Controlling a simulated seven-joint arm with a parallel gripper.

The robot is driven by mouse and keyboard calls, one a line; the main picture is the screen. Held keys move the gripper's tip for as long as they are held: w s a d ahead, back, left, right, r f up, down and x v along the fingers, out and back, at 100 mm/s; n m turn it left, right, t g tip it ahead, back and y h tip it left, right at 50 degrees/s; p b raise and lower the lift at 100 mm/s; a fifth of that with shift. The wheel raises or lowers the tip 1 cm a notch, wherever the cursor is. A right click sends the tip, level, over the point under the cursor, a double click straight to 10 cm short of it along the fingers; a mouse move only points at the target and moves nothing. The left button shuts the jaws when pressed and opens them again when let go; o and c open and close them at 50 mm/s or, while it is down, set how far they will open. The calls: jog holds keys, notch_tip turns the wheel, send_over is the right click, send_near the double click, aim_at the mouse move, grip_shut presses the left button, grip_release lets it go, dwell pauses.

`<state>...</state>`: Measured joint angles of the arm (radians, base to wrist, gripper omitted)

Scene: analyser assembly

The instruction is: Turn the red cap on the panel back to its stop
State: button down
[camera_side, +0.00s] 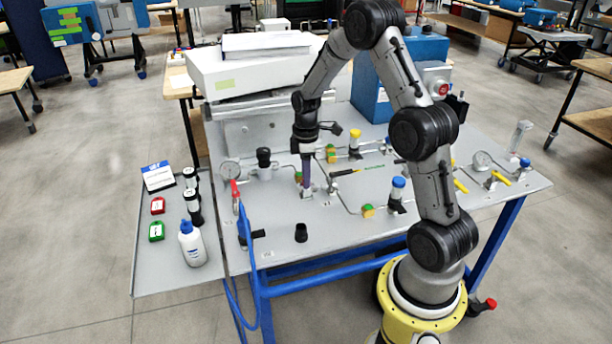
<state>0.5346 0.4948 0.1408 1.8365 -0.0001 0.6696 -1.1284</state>
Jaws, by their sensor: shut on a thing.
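My gripper (306,188) points straight down at the left middle of the grey panel (330,225). Its fingers are low over a small fitting and are shut on it. A small patch of red and green (298,178) shows just left of the fingers. The red cap itself is mostly hidden by the fingers and too small to make out, so its angle cannot be told.
A blue-capped fitting (398,186), a yellow-capped one (354,136) and a black-capped one (264,157) stand around the gripper. A red-handled tool (235,195) is at the left. A side tray holds a white bottle (192,245). The panel's front middle is mostly clear.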

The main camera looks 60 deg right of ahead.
jog(key=shift+m, duration=0.3)
jog(key=m, duration=0.7)
jog(key=shift+r, duration=0.1)
jog(key=m, duration=0.4)
jog(key=shift+m, duration=0.3)
jog(key=m, duration=0.3)
jog(key=shift+m, duration=0.3)
jog(key=m, duration=1.1)
